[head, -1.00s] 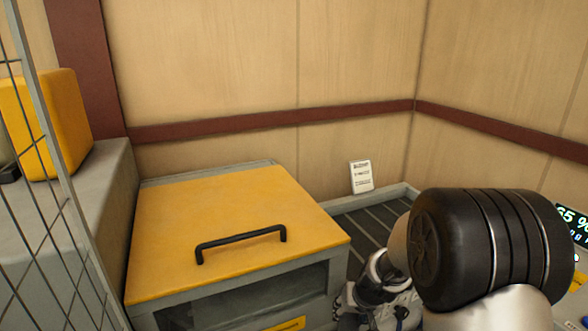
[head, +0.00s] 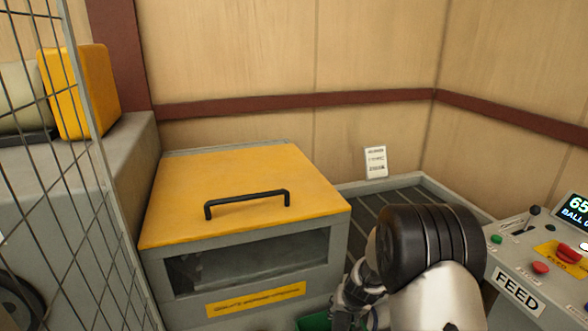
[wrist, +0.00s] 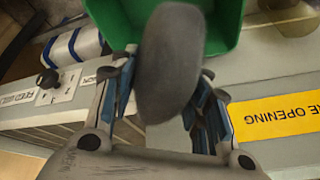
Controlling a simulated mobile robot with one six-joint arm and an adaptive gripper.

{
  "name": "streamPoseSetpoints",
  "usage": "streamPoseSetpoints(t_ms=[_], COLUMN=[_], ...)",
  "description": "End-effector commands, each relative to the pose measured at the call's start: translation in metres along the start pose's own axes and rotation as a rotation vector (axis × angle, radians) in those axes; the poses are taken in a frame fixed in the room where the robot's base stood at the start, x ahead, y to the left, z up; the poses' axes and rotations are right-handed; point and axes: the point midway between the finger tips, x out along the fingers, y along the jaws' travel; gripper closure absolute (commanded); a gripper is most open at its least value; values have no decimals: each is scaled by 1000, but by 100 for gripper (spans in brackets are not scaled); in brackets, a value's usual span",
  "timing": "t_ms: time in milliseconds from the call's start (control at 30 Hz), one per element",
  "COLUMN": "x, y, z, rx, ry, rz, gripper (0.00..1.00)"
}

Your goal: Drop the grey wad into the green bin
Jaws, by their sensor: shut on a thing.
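The grey wad (wrist: 170,65) is a dark grey rounded lump between the fingers of my gripper (wrist: 168,95) in the wrist view. My gripper is shut on it. The green bin (wrist: 222,22) shows behind and beyond the wad at the top of the wrist view, with the wad overlapping its near rim in the picture. I cannot tell the height of the wad over the bin. In the head view only a small part of the green bin (head: 313,322) shows at the bottom edge. My arm hides the fingertips and the wad there.
A grey machine with a yellow lid (head: 240,190) and black handle stands left of my arm. A wire mesh guard (head: 90,170) is at the far left. A control panel (head: 545,255) marked FEED is at the right. Slatted dark floor (head: 390,205) lies behind.

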Motion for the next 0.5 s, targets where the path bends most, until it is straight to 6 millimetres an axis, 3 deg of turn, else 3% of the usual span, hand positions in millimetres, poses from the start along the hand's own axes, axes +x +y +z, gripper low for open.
streamPoseSetpoints(t_ms=[333,367,500], x=[6,6,6], y=[1,1,1], z=[2,2,2], rx=[0,0,0], ry=[2,2,2], rz=[0,0,0], gripper=[84,56,46])
